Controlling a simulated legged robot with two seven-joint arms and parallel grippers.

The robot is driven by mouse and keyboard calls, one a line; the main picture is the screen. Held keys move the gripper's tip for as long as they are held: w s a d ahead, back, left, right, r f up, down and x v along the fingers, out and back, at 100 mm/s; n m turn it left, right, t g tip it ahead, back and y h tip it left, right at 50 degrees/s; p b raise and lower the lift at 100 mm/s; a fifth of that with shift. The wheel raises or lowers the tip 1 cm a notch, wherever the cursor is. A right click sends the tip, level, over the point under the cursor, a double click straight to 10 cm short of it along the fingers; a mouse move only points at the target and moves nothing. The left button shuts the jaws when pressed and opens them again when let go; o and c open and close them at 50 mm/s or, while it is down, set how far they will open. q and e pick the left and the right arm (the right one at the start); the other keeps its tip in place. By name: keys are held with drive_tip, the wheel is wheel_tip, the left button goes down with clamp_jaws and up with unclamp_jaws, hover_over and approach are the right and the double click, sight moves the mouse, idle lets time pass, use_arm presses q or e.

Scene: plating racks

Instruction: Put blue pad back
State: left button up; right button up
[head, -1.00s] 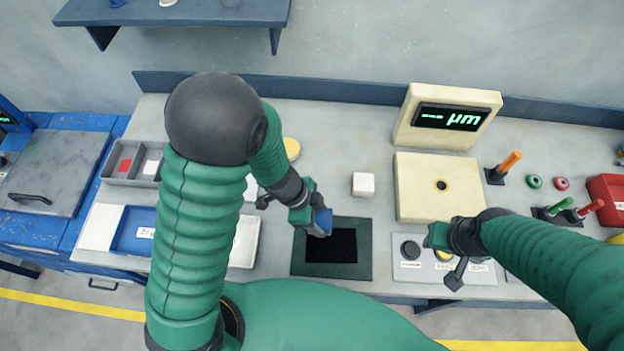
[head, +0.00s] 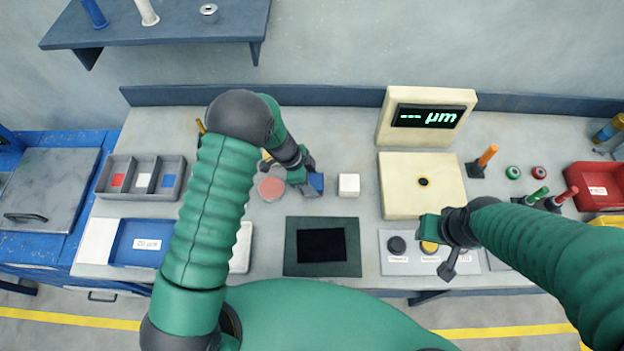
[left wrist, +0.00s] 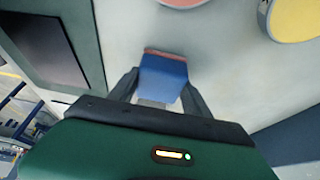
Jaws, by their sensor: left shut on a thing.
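The blue pad (head: 316,183) is between the fingers of my left gripper (head: 308,185), above the table just left of a white block. In the left wrist view the blue pad (left wrist: 163,75) sits between the two dark fingers, with a reddish strip along its far edge. A grey tray (head: 143,195) with three compartments showing red, white and blue squares stands at the left. My left gripper is apart from it, to its right. My right gripper (head: 438,245) is over the button panel at the right; its jaw opening does not show clearly.
A dark green mat with a black centre (head: 350,268) lies in front of the left gripper. A pink disc (head: 272,188) and white block (head: 349,185) flank it. The cream gauge (head: 400,200) stands right. A blue tray (head: 130,256) lies front left, partly near my arm.

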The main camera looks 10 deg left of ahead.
use_arm(q)
drive_tip(key=shift+w+d+f, duration=0.1)
drive_tip(key=shift+d+f, duration=0.05)
drive_tip(key=shift+d, duration=0.05)
drive_tip(key=o, duration=0.9)
drive_tip(key=shift+f, duration=0.1)
drive_tip(key=shift+c, duration=0.2)
drive_tip(key=o, duration=0.5)
drive_tip(key=shift+a, duration=0.3)
drive_tip(key=shift+c, duration=0.2)
